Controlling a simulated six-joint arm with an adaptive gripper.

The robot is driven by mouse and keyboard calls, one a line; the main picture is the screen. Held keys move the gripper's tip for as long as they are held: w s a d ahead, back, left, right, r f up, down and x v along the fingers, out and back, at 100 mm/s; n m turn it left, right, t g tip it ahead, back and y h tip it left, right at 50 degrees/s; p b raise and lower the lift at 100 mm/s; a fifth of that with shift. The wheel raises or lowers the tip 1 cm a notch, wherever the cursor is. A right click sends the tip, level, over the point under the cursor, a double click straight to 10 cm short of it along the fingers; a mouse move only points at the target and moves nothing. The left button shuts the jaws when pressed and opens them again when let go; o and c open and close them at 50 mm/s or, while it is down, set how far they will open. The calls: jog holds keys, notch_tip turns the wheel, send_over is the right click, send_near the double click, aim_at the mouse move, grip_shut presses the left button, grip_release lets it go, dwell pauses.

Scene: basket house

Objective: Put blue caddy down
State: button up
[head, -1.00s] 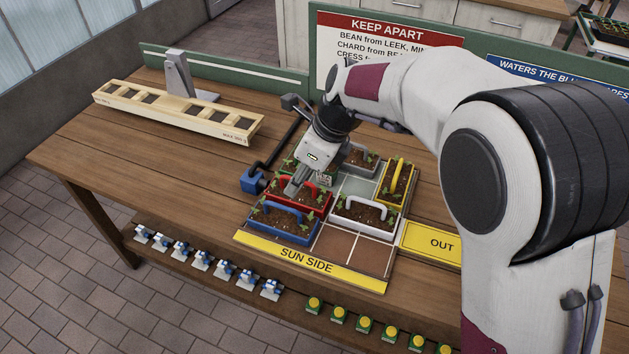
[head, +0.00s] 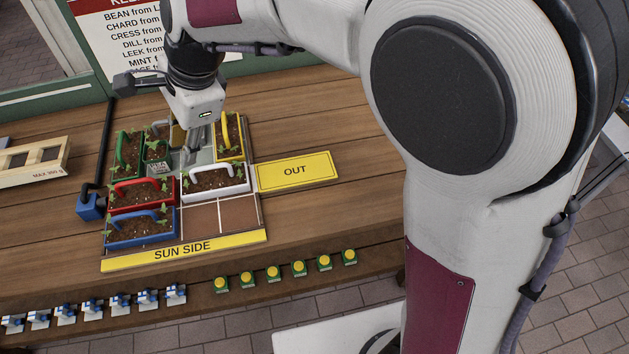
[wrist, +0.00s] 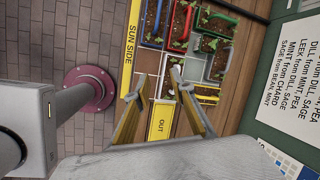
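The blue caddy (head: 140,228) sits in the front left cell of the tray, by the yellow SUN SIDE strip (head: 184,250). It holds soil and seedlings, and its blue handle stands up. It also shows near the top of the wrist view (wrist: 151,28). My gripper (head: 189,148) is over the back middle of the tray, behind the white caddy (head: 216,192) and apart from the blue one. In the wrist view its fingers (wrist: 158,88) are spread with no caddy held between them. The fingertips' exact height over the tray is hard to tell.
The red caddy (head: 142,196) stands behind the blue one. Green, grey and yellow (head: 229,136) caddies fill other cells. Bare brown cells (head: 202,219) lie at the front right. The yellow OUT plate (head: 296,171) is right of the tray.

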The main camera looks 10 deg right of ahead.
jog(key=s+d+r+n+t+h, duration=0.1)
jog(key=s+d+r+n, duration=0.25)
jog(key=d, duration=0.55)
jog(key=s+d+r+n+t+h, duration=0.1)
jog(key=s+d+r+n, duration=0.15)
jog(key=s+d, duration=0.4)
jog(key=s+d+f+n+t+h, duration=0.1)
jog(key=s+d+f+n+h, duration=0.1)
jog(key=s+d+n, duration=0.5)
jog(key=s+d, duration=0.2)
jog(key=d, duration=0.4)
jog(key=shift+s+f+t, duration=0.2)
jog(key=shift+f+t, duration=0.15)
jog(key=shift+t, duration=0.05)
